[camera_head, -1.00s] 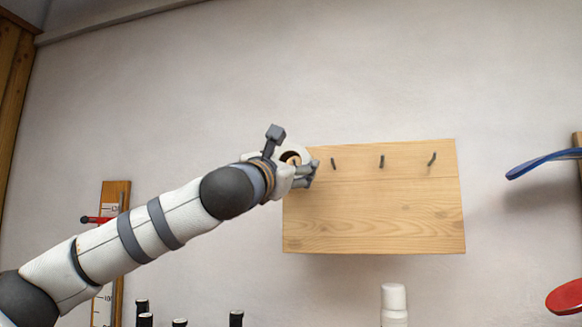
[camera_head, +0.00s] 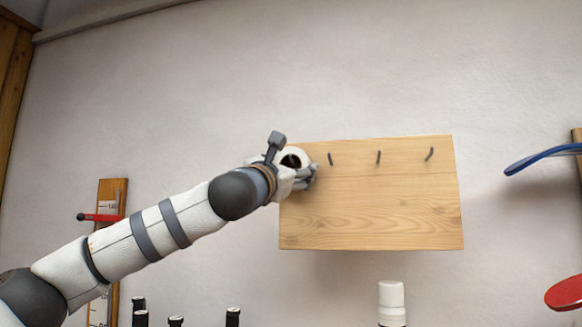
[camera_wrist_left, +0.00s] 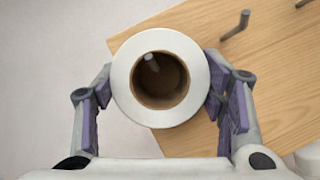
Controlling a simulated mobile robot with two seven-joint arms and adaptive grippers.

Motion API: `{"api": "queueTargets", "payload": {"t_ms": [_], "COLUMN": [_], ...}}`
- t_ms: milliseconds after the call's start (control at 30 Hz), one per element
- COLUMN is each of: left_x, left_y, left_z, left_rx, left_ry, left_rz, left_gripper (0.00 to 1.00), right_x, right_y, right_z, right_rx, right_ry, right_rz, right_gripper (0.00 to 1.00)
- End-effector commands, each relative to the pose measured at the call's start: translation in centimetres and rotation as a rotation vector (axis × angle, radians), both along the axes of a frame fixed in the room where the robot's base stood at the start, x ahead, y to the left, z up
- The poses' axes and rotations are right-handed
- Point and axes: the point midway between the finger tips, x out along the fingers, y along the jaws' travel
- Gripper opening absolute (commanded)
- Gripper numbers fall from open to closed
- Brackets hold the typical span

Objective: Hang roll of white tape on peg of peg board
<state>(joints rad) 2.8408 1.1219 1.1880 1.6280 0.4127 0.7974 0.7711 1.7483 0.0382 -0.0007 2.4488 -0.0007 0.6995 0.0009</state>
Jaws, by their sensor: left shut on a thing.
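The roll of white tape (camera_head: 299,153) is between the fingers of my left gripper (camera_head: 295,163), at the board's upper left corner. In the left wrist view the roll (camera_wrist_left: 195,62) faces me, with a finger on either side, and the left gripper (camera_wrist_left: 160,88) is shut on it. A grey peg (camera_wrist_left: 152,62) shows inside the roll's hole, near its upper edge; how far it reaches through is hard to tell. The wooden peg board (camera_head: 375,215) is on the wall, with three bare pegs, such as the middle one (camera_head: 378,157). My right gripper is out of view.
A white-capped bottle (camera_head: 391,300) stands below the board, and several dark bottle tops (camera_head: 233,317) show at lower left. A blue-handled tool (camera_head: 540,158) and a red object (camera_head: 566,293) are at the right edge. The wall above is clear.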

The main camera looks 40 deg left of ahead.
Motion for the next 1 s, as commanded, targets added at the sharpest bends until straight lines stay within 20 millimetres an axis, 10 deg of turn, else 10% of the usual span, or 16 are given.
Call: {"api": "queueTargets", "payload": {"t_ms": [167, 200, 267, 1000], "left_x": [0.33, 0.34, 0.32, -0.45], "left_y": [-0.05, -0.05, -0.04, -0.26], "left_z": [-0.61, -0.63, -0.59, -0.03], "left_rx": [-0.001, -0.001, -0.001, 0.000], "left_ry": [0.011, 0.011, 0.011, 0.002], "left_rz": [-0.001, -0.001, -0.001, -0.001], "left_gripper": [0.38, 0.73, 0.87, 0.98], "right_x": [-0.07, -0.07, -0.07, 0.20], "right_y": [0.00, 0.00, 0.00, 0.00], "right_z": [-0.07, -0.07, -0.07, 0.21], "right_rx": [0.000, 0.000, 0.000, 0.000], "right_ry": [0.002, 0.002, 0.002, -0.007], "right_rz": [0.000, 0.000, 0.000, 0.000], "right_gripper": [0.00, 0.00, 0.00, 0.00]}}
